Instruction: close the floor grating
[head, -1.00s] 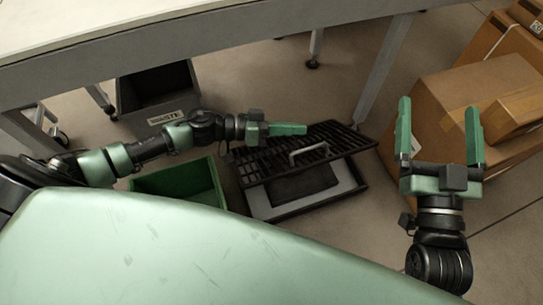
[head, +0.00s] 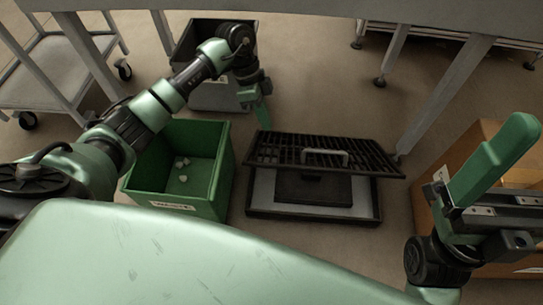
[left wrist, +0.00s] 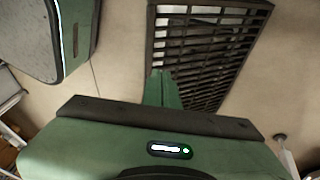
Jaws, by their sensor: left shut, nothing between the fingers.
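The floor grating (head: 376,160), a dark slatted panel with a pale handle (head: 324,156), stands tilted open over the back of its floor frame (head: 310,213). The front of the frame shows uncovered, with a grey border and a dark recess (head: 312,187). My left gripper (head: 264,114) is shut and empty, pointing down just behind the grating's back left corner. In the left wrist view the shut fingertips (left wrist: 162,78) overlap the left edge of the grating (left wrist: 215,45); I cannot tell if they touch. My right gripper (head: 490,165) is at the far right, clear of the grating; its finger gap is unclear.
A green bin (head: 215,190) with small pale pieces stands just left of the grating. A dark bin (head: 205,95) stands behind it. A cardboard box (head: 428,200) is at the right. A table leg (head: 445,95) comes down near the grating's back right corner.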

